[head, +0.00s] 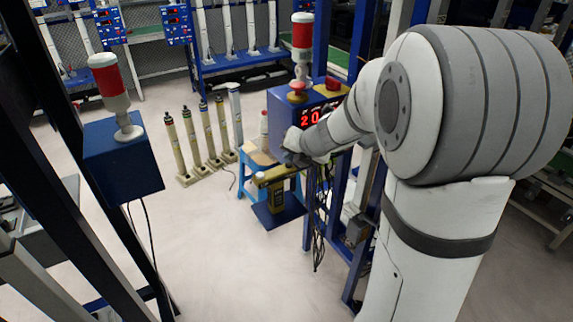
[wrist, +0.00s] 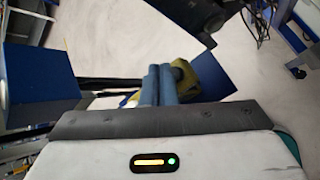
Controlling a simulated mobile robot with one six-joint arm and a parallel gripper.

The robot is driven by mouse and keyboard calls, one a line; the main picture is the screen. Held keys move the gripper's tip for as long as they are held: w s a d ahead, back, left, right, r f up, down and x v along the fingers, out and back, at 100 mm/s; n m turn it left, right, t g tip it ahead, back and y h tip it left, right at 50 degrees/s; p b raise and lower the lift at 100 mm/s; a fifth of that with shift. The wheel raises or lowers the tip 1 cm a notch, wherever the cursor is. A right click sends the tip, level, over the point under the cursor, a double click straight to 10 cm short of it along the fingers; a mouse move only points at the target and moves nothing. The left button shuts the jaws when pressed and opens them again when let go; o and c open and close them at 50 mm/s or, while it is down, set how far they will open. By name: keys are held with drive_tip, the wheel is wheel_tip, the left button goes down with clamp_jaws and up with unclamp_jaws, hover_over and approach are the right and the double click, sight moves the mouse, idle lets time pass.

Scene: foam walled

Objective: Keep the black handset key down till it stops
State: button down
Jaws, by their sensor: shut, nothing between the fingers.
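A yellow and dark handset-like device (head: 277,193) stands on a blue plate (head: 268,218) on the floor side of the blue control box. In the wrist view the yellow body (wrist: 188,73) shows behind and right of my fingers, partly covered by them. My gripper (wrist: 158,70) is shut, its two blue-grey fingers side by side with nothing between them. In the head view my gripper (head: 296,159) is small and dark, just above the device. I cannot make out the black key, nor whether the fingertips touch it.
A blue control box (head: 285,118) with a red display reading 20 and a red-white beacon (head: 302,38) stands by my wrist. Cables (head: 319,220) hang beside it. Several yellow posts (head: 192,138) stand behind left. Another blue box (head: 122,160) is at left. Open floor lies in front.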

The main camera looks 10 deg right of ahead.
drive_tip(key=shift+f, duration=0.3)
drive_tip(key=shift+f+b, duration=0.45)
drive_tip(key=shift+f, duration=0.1)
idle(1.2)
drive_tip(key=shift+r, duration=0.1)
idle(0.4)
drive_tip(key=shift+r+p, duration=0.9)
drive_tip(key=shift+p, duration=0.15)
wheel_tip(320, 180, up, 5)
drive_tip(key=p, duration=0.5)
drive_tip(key=shift+w, duration=0.1)
